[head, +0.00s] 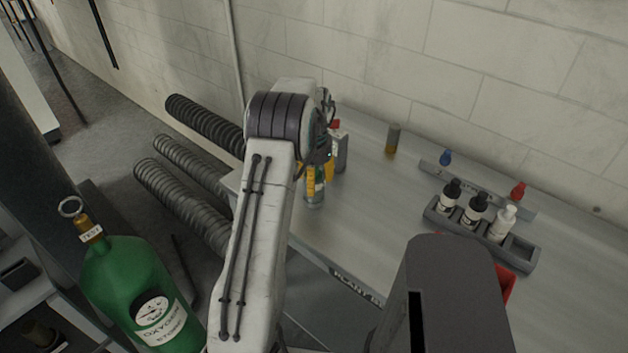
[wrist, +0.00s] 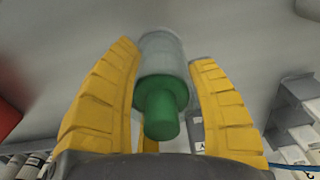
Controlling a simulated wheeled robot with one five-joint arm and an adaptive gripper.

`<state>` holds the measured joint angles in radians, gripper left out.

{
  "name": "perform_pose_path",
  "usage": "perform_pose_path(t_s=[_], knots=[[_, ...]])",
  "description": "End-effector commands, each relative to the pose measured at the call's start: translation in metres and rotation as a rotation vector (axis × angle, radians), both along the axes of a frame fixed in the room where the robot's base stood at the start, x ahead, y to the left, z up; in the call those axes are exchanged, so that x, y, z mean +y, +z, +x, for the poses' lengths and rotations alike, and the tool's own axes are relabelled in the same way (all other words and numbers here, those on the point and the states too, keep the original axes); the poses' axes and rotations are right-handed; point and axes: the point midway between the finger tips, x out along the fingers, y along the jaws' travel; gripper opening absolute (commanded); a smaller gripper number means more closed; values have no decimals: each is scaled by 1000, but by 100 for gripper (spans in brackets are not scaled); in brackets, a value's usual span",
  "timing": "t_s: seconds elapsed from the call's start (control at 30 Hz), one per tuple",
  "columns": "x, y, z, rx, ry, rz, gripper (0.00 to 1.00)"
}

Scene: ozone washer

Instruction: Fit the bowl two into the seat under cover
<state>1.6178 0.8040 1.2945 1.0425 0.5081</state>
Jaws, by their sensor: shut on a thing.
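My gripper (head: 318,178) is over the left end of the bench, seen in the head view mostly behind my own arm. Its yellow fingers are closed around a greyish see-through cup with a green end and stub (wrist: 162,95), in the wrist view. This looks like the bowl; no number on it can be read. Its lower part (head: 315,196) shows below the fingers in the head view, close to the bench top; I cannot tell whether it touches. The seat and its cover cannot be made out for certain.
A grey block (head: 341,152) stands right beside my gripper. A grey and amber cylinder (head: 392,138) stands farther back. A rail with blue and red knobs (head: 478,188) and a bottle rack (head: 522,255) lie to the right. A green oxygen bottle (head: 140,290) stands left. Mid-bench is clear.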

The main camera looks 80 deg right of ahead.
Motion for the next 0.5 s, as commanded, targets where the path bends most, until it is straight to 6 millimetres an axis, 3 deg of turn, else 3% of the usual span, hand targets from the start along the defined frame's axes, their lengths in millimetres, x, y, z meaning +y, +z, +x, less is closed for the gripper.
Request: perform_pose_path(t_s=[0.1, 0.13, 0.37, 0.5], knots=[[0, -3, 0, 0, 0, -1, 18], [0, -3, 0, 0, 0, 0, 56], [0, -3, 0, 0, 0, 0, 77], [0, -3, 0, 0, 0, 0, 77]])
